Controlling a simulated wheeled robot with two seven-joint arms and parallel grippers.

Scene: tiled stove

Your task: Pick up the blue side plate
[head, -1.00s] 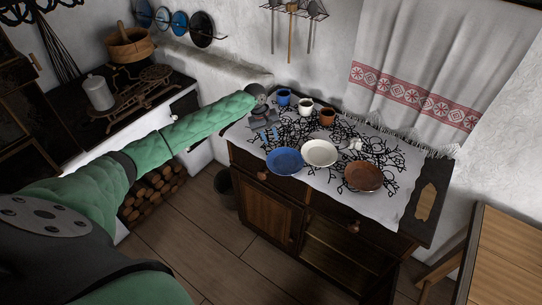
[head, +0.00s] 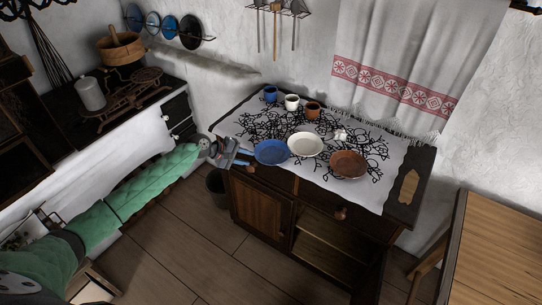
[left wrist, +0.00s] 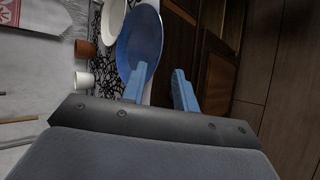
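The blue side plate (head: 271,152) lies on the cloth at the front left of the cabinet top. It also shows in the left wrist view (left wrist: 141,42), just beyond my fingers. My left gripper (head: 250,158) is at the plate's left side, close to its rim. In the left wrist view the two blue fingers (left wrist: 160,68) are apart with nothing clearly between them. One finger overlaps the near rim in the picture; I cannot tell if it touches. My right gripper is not in view.
A white plate (head: 305,145) and a brown plate (head: 348,164) lie to the right of the blue one. Blue (head: 270,94), white (head: 292,102) and brown (head: 313,109) cups stand behind. A stove (head: 60,115) is at left, a wooden table (head: 505,250) at right.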

